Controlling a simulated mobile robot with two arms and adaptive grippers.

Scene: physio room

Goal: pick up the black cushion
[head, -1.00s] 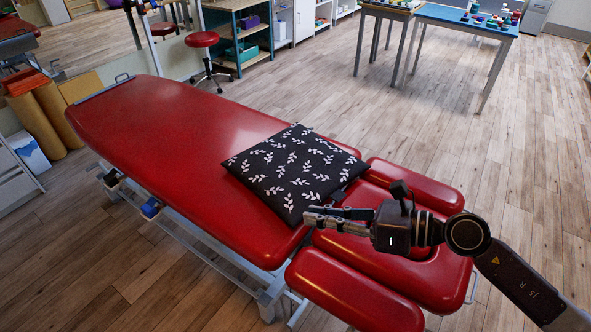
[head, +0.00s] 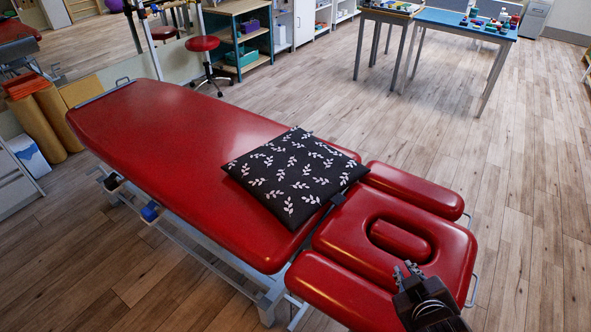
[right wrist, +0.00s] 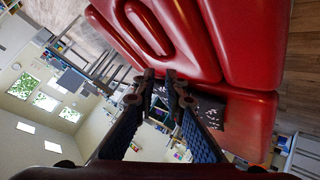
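The black cushion (head: 295,175) with white leaf sprigs lies flat on the red treatment table (head: 180,130), near its headrest end. In the right wrist view, part of the cushion (right wrist: 209,108) shows beyond a finger, mostly hidden. My right gripper (head: 406,268) is over the near side of the headrest, apart from the cushion and to its lower right. Its fingers (right wrist: 161,75) stand apart with nothing between them. My left gripper is not in view.
The headrest has a ring-shaped pad (head: 345,235) and side pads around it. A red stool (head: 203,45) stands behind the table. A blue-topped table (head: 465,18) with small coloured items is at the back right. The wooden floor (head: 530,170) on the right is clear.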

